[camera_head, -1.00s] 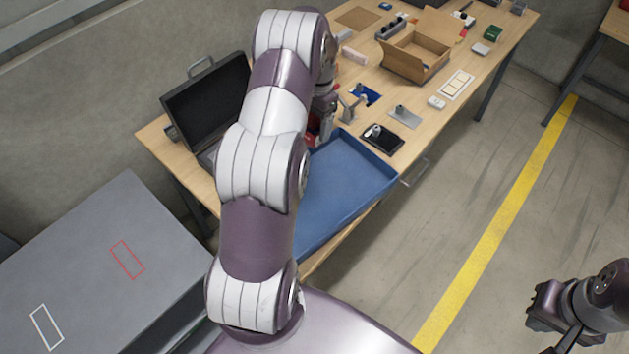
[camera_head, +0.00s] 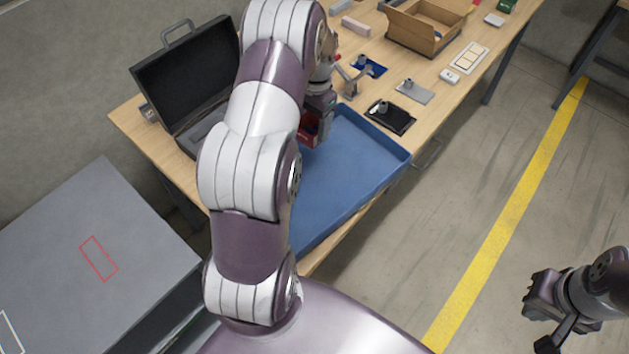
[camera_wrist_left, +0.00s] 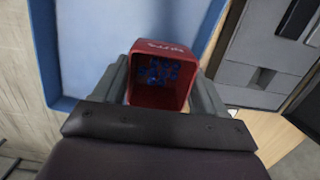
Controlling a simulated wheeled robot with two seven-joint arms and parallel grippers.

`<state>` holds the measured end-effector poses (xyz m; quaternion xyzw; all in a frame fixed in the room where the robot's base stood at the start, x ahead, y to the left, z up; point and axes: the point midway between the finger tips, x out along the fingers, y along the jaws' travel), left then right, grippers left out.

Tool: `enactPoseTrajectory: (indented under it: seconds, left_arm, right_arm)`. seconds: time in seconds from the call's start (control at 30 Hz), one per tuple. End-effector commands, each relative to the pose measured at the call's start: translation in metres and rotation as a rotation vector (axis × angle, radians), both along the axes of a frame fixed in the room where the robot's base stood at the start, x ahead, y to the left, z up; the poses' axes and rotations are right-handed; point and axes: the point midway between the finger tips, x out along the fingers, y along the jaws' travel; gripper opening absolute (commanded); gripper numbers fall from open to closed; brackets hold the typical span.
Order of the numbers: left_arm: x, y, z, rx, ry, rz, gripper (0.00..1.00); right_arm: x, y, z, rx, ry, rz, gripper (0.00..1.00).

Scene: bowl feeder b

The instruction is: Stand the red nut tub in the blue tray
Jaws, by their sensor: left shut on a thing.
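My left gripper (camera_wrist_left: 163,92) is shut on the red nut tub (camera_wrist_left: 160,98). In the left wrist view the tub's open mouth faces the camera, and small blue pieces show inside. In the head view a bit of the red tub (camera_head: 309,126) shows below my left gripper (camera_head: 316,128), partly hidden by my arm. It is at the far left part of the blue tray (camera_head: 345,178). The tray also shows in the left wrist view (camera_wrist_left: 88,45). I cannot tell whether the tub touches the tray floor. My right gripper (camera_head: 533,300) is off to the right, away from the table.
An open black case (camera_head: 185,75) stands left of the tray. A black plate with a metal part (camera_head: 390,115) lies by the tray's back right side. A grey plate (camera_head: 414,91), a blue piece (camera_head: 370,66) and a cardboard box (camera_head: 425,28) are farther back. The tray's visible floor is clear.

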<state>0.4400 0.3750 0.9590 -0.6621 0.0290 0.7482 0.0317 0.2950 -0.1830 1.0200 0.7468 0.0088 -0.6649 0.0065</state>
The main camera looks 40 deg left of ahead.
Motion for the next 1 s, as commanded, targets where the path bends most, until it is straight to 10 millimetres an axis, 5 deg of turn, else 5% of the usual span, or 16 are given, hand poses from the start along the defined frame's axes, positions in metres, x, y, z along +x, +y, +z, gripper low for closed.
enactPoseTrajectory:
  seconds: [0.4, 0.73, 1.0]
  left_arm:
    - [-0.054, -0.050, -0.040, 0.000, 0.000, -0.002, 0.42]
    - [-0.059, -0.053, -0.083, 0.000, 0.000, 0.001, 0.42]
    - [-0.058, -0.053, -0.086, 0.001, -0.002, 0.001, 0.42]
  right_arm:
    - [0.001, 0.000, 0.014, 0.000, -0.003, 0.000, 0.00]
    - [0.001, 0.000, 0.020, 0.000, -0.003, 0.000, 0.00]
    - [0.001, 0.000, 0.018, 0.000, -0.003, 0.000, 0.00]
